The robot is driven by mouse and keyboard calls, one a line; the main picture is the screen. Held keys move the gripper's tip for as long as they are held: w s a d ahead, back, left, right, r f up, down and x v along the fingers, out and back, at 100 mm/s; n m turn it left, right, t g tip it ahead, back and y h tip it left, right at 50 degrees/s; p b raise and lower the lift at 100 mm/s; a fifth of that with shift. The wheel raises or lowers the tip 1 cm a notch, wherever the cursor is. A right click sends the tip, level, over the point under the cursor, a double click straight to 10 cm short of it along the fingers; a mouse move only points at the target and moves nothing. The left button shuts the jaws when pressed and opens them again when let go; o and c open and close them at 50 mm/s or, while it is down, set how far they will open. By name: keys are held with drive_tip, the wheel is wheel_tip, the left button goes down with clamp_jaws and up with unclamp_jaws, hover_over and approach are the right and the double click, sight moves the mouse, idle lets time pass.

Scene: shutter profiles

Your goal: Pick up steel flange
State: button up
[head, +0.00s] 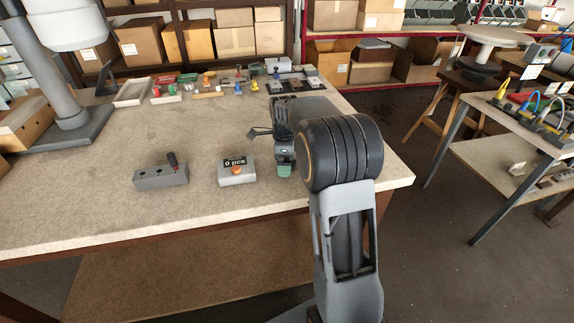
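I cannot make out a steel flange for certain in the head view. Several small parts lie at the back of the table, too small to tell apart. My arm reaches up from the bottom and over the table's right part. My gripper (259,133) shows as dark finger shapes left of the arm's end, over the tabletop. The arm's large round joint hides part of the table behind it. Whether the fingers are open or shut, or hold anything, is not clear.
A grey block with a black handle (160,175) and a counter box reading "0 pcs" (237,174) stand near the table's front (100,215). A white tray (133,92) is at the back. A lamp-like grey column (62,90) stands left. The table's middle is clear.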

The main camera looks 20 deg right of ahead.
drive_tip(key=c, duration=1.2)
drive_tip(key=shift+r, duration=0.1)
drive_tip(key=shift+c, duration=0.2)
